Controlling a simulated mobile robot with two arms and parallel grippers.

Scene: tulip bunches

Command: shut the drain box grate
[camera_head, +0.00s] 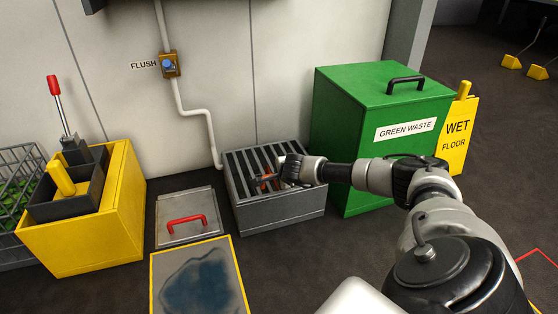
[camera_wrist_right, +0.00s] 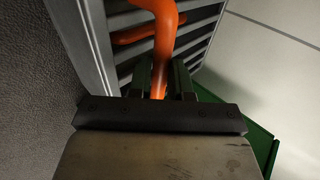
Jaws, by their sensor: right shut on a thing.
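The grey drain box (camera_head: 280,215) stands on the floor against the wall. Its slatted grate (camera_head: 243,168) appears to lie across the top of the box; I cannot tell if it is fully flat. My right gripper (camera_head: 272,181) reaches over the grate from the right. In the right wrist view, the gripper (camera_wrist_right: 160,85) is shut on the grate's orange handle (camera_wrist_right: 160,40), with a finger on each side of it. The gripper and wrist hide part of the grate in the head view. My left gripper is not in view.
A green waste bin (camera_head: 335,130) stands close on the right, with a yellow wet floor sign (camera_head: 458,130) beside it. A floor plate with a red handle (camera_head: 184,224) lies to the left, near a yellow box (camera_head: 85,235). A white pipe (camera_head: 195,112) runs down the wall behind.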

